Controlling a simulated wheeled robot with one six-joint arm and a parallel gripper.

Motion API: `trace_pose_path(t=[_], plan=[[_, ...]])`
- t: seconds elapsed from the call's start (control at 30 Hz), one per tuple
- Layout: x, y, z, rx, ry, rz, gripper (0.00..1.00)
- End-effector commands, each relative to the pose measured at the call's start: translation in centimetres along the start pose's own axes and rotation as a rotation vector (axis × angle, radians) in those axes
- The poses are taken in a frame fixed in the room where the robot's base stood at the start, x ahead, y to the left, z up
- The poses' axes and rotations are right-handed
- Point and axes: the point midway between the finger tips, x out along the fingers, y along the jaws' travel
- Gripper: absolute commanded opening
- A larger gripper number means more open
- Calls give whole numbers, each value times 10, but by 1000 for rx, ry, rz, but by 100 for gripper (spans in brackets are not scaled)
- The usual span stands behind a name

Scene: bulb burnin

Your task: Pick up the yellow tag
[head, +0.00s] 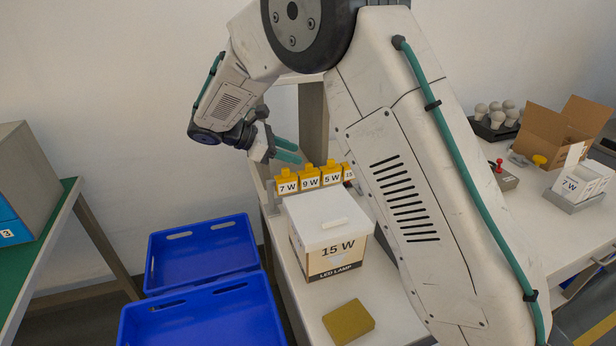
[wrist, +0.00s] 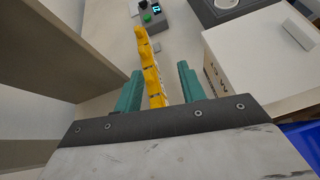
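Several yellow tags with white labels stand in a row in the head view: 7 W (head: 287,183), 9 W (head: 309,178), 5 W (head: 331,175) and a partly hidden one starting 15 (head: 348,172). Their yellow tops run away from me in the wrist view (wrist: 152,78). My gripper (head: 297,152) has teal fingers and is just above and behind the left part of the row. In the wrist view, the open fingers (wrist: 160,68) appear on either side of the near tags. I see no tag held; the exact height gap is unclear.
A white 15 W lamp box (head: 330,234) stands in front of the tags, and right of my fingers in the wrist view (wrist: 262,50). A yellow-brown block (head: 348,321) lies nearer. Blue crates (head: 203,252) are at left. A device with a green button (wrist: 150,14) lies beyond the row.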

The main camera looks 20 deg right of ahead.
Motion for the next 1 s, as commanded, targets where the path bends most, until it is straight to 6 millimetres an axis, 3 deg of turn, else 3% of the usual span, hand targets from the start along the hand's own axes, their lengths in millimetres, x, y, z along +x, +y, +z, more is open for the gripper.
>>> trace_pose_path(t=[0.03,0.1,0.3,1.0], plan=[[-2,7,-18,-40,-32,19,40],[-5,15,-35,-80,-68,43,40],[-4,24,-57,-136,-118,73,40],[70,32,-46,-136,-118,74,40]])
